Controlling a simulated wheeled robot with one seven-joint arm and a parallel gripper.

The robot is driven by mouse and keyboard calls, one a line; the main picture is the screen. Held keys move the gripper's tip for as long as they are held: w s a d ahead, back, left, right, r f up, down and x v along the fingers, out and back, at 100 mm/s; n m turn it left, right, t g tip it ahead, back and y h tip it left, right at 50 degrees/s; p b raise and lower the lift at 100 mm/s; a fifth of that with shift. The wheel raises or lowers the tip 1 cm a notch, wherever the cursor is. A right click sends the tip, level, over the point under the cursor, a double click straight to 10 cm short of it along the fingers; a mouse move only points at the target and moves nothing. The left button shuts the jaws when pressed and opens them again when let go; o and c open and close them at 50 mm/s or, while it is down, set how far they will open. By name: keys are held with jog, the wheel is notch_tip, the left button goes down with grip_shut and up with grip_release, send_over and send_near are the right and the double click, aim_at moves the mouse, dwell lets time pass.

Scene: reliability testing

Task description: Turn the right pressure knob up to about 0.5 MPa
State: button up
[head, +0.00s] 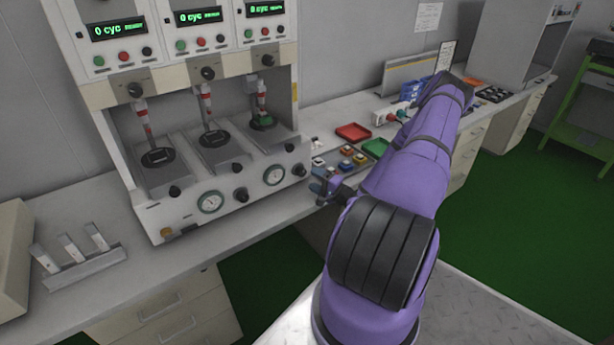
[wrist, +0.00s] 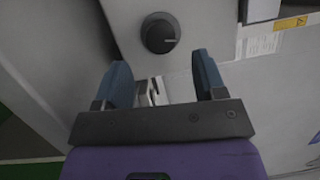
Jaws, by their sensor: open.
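The right pressure knob (head: 298,169) is a black round knob at the lower right of the machine's front panel, beside the right pressure gauge (head: 274,175). The gauge's reading is too small to tell. In the wrist view the knob (wrist: 160,34) sits just beyond and between the two fingertips, with a pale pointer line toward the right. My gripper (head: 320,184) is open and empty, just right of the knob in the head view. Its blue-grey fingers (wrist: 162,62) appear apart from the knob.
A left gauge (head: 210,202) with its own black knob (head: 241,194) is on the same panel. A tray of coloured blocks (head: 345,160) and a red tray (head: 353,132) lie on the bench behind my gripper. A metal rack (head: 85,270) stands at left.

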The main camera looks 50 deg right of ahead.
jog(key=s, duration=0.5)
jog(key=shift+s+d+f, duration=0.2)
jog(key=shift+s, duration=0.1)
